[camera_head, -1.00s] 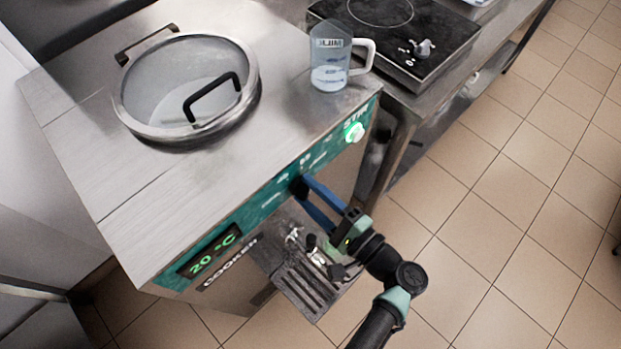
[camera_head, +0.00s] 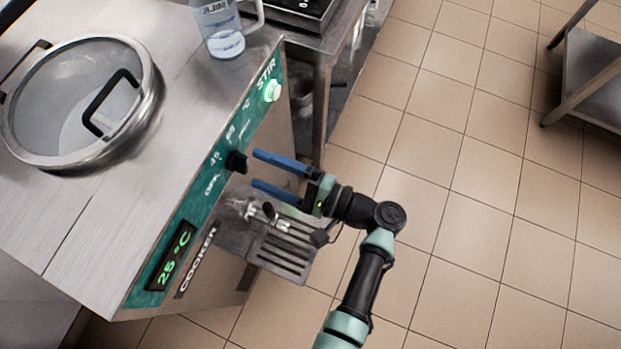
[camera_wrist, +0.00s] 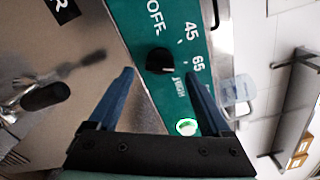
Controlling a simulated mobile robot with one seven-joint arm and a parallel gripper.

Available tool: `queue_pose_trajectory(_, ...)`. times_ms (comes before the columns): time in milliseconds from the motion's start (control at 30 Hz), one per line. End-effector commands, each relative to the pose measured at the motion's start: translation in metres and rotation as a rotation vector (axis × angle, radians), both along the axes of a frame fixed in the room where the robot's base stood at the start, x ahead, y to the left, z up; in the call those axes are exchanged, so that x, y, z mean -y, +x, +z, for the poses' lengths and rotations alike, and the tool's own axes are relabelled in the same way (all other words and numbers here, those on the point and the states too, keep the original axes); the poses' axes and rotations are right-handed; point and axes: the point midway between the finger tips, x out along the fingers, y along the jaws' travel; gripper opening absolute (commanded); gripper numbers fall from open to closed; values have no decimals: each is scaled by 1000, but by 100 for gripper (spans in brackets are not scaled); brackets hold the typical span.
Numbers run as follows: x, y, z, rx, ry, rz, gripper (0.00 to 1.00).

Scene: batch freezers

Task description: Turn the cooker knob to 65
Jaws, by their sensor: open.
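The cooker (camera_head: 90,215) has a green front panel with a black knob (camera_head: 236,161). Marks for OFF, 45, 65 and HIGH surround the knob, which also shows in the wrist view (camera_wrist: 159,61). There, a small light mark sits at its lower right edge, on the side of 65 and HIGH. The display (camera_head: 171,256) reads 25 °C. My gripper (camera_head: 258,169) is open, with its two blue fingers pointing at the knob. The fingertips are a little short of the knob, one on each side, with nothing between them.
A glowing green STIR button (camera_head: 272,90) is further along the panel. A tap and a slotted drip tray (camera_head: 283,250) jut out below the knob, under my gripper. A measuring jug (camera_head: 222,30) and a round lid (camera_head: 75,100) are on top.

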Motion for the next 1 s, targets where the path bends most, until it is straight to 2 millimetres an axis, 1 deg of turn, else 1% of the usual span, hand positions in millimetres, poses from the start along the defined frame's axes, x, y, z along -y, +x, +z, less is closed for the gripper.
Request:
queue_pose_trajectory(33,13,-3,-2,1,0,-7,82)
queue_pose_trajectory(200,49,-16,-2,1,-1,-5,82)
queue_pose_trajectory(300,65,-23,-2,1,0,-4,82)
queue_pose_trajectory(400,78,-27,-1,0,-1,-4,82)
queue_pose_trajectory(600,88,-32,0,-1,0,-1,82)
queue_pose_trajectory(1000,88,-32,0,-1,0,0,82)
